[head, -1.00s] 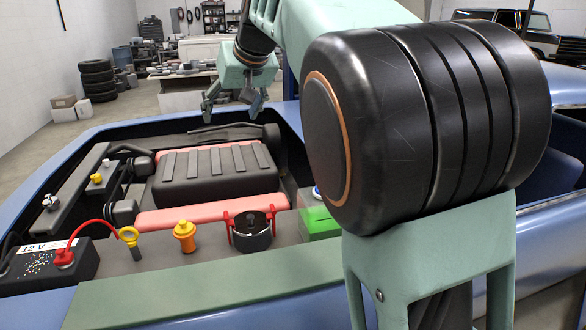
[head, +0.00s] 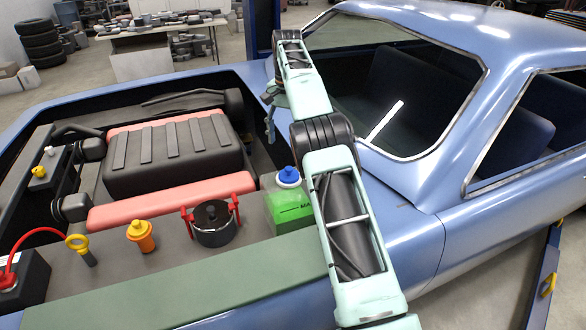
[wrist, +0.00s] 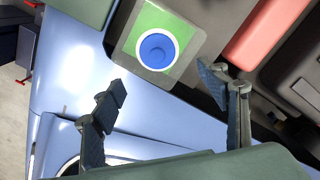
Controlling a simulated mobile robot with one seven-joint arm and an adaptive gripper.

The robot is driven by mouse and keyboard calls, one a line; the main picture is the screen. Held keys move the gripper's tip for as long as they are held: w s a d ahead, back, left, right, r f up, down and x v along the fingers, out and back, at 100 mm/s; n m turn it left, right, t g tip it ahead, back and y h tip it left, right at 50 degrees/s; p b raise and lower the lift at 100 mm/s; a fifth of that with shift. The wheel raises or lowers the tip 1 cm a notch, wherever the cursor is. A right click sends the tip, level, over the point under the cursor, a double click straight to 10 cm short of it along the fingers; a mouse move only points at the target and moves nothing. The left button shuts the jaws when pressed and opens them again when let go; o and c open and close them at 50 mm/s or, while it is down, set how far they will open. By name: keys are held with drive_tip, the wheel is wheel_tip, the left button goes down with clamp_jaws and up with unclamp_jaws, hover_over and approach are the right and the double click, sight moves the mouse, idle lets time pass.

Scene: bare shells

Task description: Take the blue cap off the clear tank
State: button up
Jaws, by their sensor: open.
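The blue cap (head: 288,174) sits on top of the clear tank (head: 290,206), which holds green liquid, at the right end of the engine bay. In the wrist view the blue cap (wrist: 157,51) is seen from above, inside a white ring, near the top middle. My gripper (wrist: 165,90) is open and empty. Its two fingers are spread apart, with the cap beyond and between them in that picture. In the head view my gripper (head: 270,124) hangs behind the tank, apart from the cap. My arm hides part of the tank's right side.
A black pot with red clamps (head: 213,226), an orange cap (head: 140,232) and a yellow-ringed dipstick (head: 78,243) stand left of the tank. The black engine cover (head: 165,160) lies behind. The car's windshield (head: 400,85) rises close right of my arm.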

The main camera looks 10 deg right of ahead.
sight(289, 168)
wheel_tip(289, 168, down, 5)
drive_tip(key=shift+s+f+b, duration=0.1)
drive_tip(key=shift+b, duration=1)
drive_tip(key=shift+s+f, duration=0.2)
drive_tip(key=shift+f, duration=2.55)
drive_tip(key=shift+c, duration=0.7)
drive_tip(key=c, duration=1)
